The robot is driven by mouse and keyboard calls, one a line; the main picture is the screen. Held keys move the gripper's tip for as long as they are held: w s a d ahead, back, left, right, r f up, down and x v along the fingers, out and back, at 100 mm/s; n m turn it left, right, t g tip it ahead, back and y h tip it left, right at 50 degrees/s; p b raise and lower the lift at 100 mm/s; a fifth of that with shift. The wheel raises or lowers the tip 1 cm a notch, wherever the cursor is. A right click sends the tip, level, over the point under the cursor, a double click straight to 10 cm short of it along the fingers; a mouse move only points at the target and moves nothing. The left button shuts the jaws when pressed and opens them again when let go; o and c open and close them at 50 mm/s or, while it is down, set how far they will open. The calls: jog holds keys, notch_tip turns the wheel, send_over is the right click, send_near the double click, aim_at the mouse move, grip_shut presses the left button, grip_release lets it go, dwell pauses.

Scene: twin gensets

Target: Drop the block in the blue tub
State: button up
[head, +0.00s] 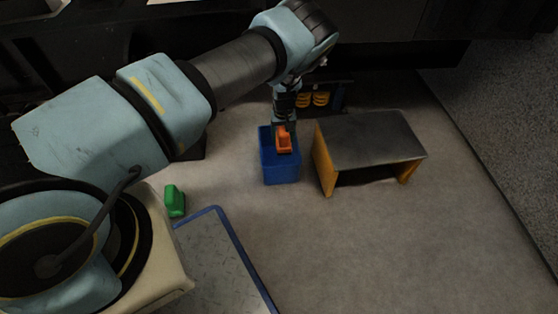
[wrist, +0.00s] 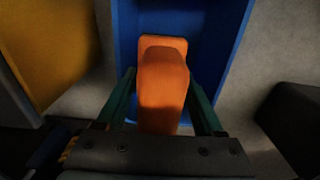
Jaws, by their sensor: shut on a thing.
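The blue tub (head: 280,169) stands on the floor near the middle of the head view, and its walls also show in the wrist view (wrist: 232,40). An orange block (head: 284,141) is held over the tub's opening; it fills the middle of the wrist view (wrist: 163,80). My gripper (head: 283,127) points down with its two green fingers on either side of the block, shut on it. In the wrist view the fingers (wrist: 163,100) flank the block. The block's lower end and its height above the tub's bottom are hard to tell.
A low table with a dark top (head: 368,138) and orange-yellow legs stands close to the tub's right. A green block-like object (head: 174,201) lies at the left, beside a blue-edged grey panel (head: 222,262). The floor at the right front is clear.

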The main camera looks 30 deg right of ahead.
aim_at(283, 128)
jog(key=shift+f, duration=0.6)
jog(key=o, duration=1.5)
jog(key=shift+c, duration=0.2)
jog(key=shift+r, duration=0.15)
notch_tip(283, 128, up, 7)
jog(key=shift+r+p, duration=0.15)
jog(key=shift+p, duration=0.75)
